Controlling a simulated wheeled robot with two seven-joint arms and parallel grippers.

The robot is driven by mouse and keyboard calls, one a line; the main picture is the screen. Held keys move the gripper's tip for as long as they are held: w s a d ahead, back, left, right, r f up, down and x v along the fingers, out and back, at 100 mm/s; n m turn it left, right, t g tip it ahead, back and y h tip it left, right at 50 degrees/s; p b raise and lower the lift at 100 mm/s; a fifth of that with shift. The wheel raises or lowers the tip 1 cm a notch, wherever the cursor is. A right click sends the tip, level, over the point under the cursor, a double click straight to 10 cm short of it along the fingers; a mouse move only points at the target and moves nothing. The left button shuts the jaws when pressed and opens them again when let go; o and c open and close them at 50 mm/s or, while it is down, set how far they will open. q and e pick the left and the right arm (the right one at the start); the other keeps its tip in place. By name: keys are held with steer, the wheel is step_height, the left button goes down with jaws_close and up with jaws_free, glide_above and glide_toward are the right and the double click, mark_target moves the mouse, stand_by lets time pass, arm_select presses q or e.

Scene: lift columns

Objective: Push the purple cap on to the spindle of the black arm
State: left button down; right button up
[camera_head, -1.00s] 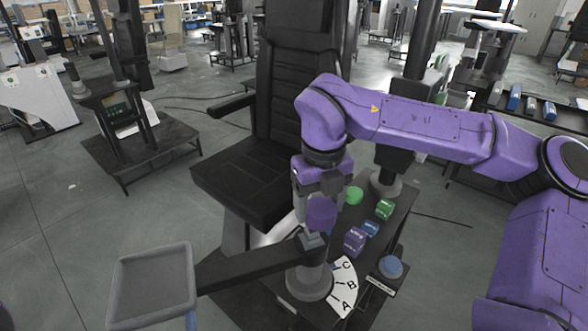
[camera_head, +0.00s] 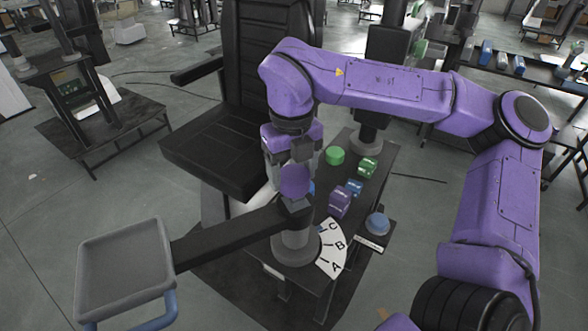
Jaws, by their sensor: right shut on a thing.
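My right gripper (camera_head: 294,172) points down and is shut on the purple cap (camera_head: 294,182), a rounded piece showing between the fingers. The cap is directly over the end of the black arm (camera_head: 225,239), where a small grey block, probably the spindle (camera_head: 296,204), shows just below it. The cap and fingers hide its top, so I cannot tell whether the cap touches it or sits around it. The black arm runs left from the grey column (camera_head: 296,248) to a grey tray (camera_head: 90,253). My left gripper is not in view.
A fan-shaped A-B-C dial (camera_head: 331,243) lies at the column's base. On the dark table are a purple box (camera_head: 339,204), a blue box (camera_head: 354,187), a green box (camera_head: 368,167), a green cylinder (camera_head: 336,156) and a blue knob (camera_head: 378,223). A black chair (camera_head: 215,150) stands behind.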

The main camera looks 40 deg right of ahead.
steer(key=shift+s+r, duration=0.25)
steer(key=shift+s, duration=0.35)
steer(key=shift+w+f+b, duration=0.3)
steer(key=shift+w+f, duration=0.1)
steer(key=shift+f, duration=0.15)
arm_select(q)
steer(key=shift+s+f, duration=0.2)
arm_select(e)
steer(key=shift+s, duration=0.1)
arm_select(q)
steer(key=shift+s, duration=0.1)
arm_select(e)
steer(key=shift+s+r, duration=0.1)
steer(key=shift+s, duration=0.05)
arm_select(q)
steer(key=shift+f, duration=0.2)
arm_select(e)
steer(key=shift+w+f, duration=0.25)
steer(key=shift+f, duration=0.25)
arm_select(q)
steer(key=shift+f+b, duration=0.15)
steer(key=shift+b, duration=0.25)
arm_select(e)
steer(key=shift+s+f, duration=0.1)
steer(key=shift+f, duration=0.1)
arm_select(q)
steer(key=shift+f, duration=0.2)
arm_select(e)
steer(key=shift+f, duration=0.3)
